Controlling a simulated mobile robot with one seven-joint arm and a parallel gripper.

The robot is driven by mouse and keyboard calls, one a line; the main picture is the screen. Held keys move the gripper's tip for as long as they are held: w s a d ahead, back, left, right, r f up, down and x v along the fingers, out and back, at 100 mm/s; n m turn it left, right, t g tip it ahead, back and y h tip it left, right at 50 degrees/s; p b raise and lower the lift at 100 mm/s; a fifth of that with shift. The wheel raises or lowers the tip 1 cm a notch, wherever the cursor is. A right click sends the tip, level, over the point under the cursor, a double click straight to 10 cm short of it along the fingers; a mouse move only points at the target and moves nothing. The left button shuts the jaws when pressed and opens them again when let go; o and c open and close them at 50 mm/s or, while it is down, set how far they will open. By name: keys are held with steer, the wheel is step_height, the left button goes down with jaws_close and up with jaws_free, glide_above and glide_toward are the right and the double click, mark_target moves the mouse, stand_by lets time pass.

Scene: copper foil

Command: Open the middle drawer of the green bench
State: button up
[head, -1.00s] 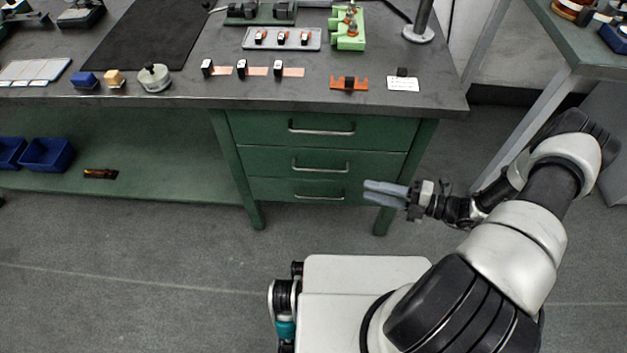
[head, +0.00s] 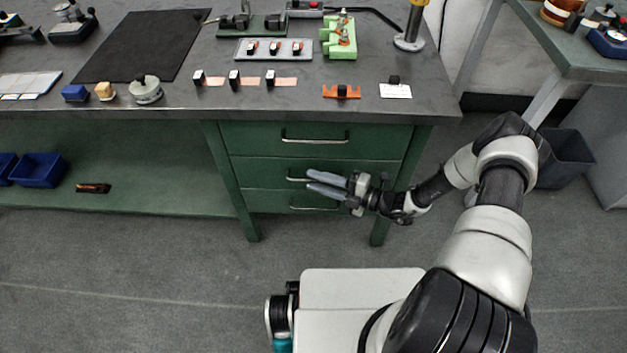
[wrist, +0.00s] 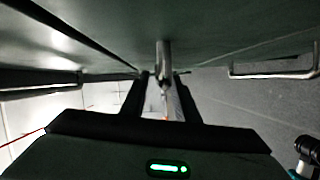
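The green bench's middle drawer (head: 255,174) is shut, between the top and bottom drawers. Its metal bar handle (head: 293,179) is partly hidden behind my gripper (head: 311,181) in the head view. My gripper is open, with its two fingers one above the other, pointing left across the drawer front. In the wrist view, this handle (wrist: 163,56) appears nearly end-on, in line with the gap between my fingertips (wrist: 162,82). I cannot tell whether the fingers touch it or how far between them it lies.
The top drawer (head: 250,140) and bottom drawer (head: 270,202) are shut, each with a bar handle. A bench leg (head: 381,226) stands just below my wrist. A dark bin (head: 566,160) stands at right. Floor in front of the bench is clear.

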steer(key=shift+x, duration=0.75)
jaws_close()
steer(key=shift+s, duration=0.1)
